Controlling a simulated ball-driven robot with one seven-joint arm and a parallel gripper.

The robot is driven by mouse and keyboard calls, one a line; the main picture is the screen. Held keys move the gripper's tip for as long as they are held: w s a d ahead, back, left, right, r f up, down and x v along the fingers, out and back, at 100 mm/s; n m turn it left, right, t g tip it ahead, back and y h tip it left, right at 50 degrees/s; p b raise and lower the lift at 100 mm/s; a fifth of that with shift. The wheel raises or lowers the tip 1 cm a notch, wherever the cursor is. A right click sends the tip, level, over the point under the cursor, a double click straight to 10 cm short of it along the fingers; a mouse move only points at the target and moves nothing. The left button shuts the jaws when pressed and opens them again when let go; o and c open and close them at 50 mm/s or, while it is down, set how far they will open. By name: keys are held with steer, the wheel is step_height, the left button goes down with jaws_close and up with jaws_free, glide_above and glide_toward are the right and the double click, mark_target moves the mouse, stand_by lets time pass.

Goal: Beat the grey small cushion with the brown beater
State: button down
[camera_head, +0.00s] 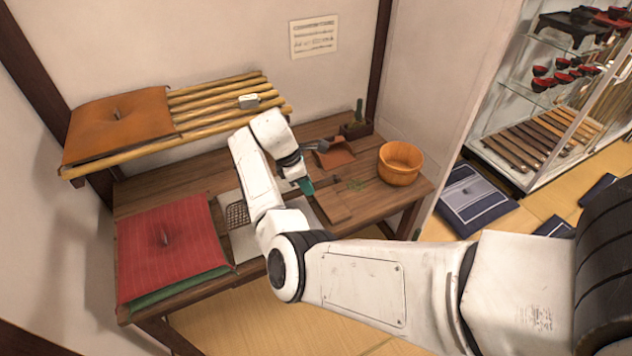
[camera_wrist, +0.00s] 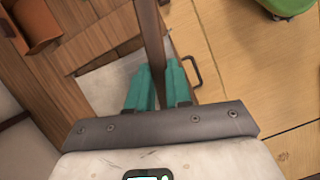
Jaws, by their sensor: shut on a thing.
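My gripper (camera_head: 306,186) is low over the middle of the wooden table, with teal fingers. In the wrist view the fingers (camera_wrist: 159,90) are shut on a brown stick, taken to be the beater (camera_wrist: 149,35). The stick runs up out of the picture, so its far end is hidden. A pale grey flat thing (camera_head: 246,243) lies on the table, partly behind my arm; I cannot tell whether it is the grey small cushion. A dark woven grid (camera_head: 237,214) lies at its left.
A red cushion (camera_head: 170,240) lies on a green one at the table's left. An orange cushion (camera_head: 120,120) rests on the bamboo shelf (camera_head: 215,110). A wooden tub (camera_head: 399,165) stands at the right. A wooden board (camera_head: 340,207) lies right of my gripper.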

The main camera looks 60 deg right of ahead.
steer(key=shift+w+a, duration=0.3)
steer(key=shift+a, duration=0.25)
steer(key=shift+f, duration=0.15)
step_height(320, 180, down, 9)
steer(key=b, duration=0.5)
step_height(320, 180, up, 10)
steer(key=p, duration=0.5)
steer(key=shift+f, duration=0.25)
steer(key=shift+f, duration=0.1)
step_height(320, 180, down, 10)
steer(key=b, duration=0.6)
steer(key=shift+f, duration=0.25)
step_height(320, 180, up, 11)
steer(key=p, duration=0.6)
steer(key=shift+f, duration=0.15)
